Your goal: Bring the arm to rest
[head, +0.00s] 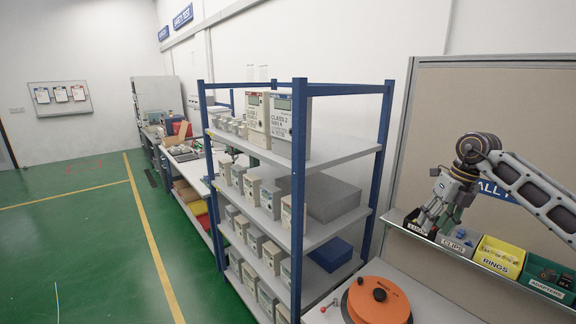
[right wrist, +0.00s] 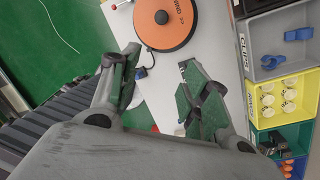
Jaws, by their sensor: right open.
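My right arm comes in from the right in the head view, with the forearm raised in front of the beige panel. My right gripper (head: 435,218) hangs fingers-down in front of the bins marked CLIPS and its neighbour. In the right wrist view my right gripper (right wrist: 160,62) has its two fingers spread well apart, with nothing between them but the pale bench top below. My left arm and gripper are not in view.
An orange disc (head: 378,301) lies on the white bench. A grey CLIPS bin (head: 456,242), a yellow RINGS bin (head: 498,256) and an ADAPTERS bin (head: 548,279) line the panel. A blue-framed shelf (head: 299,180) with several meters stands left. Green floor (head: 90,240) is open.

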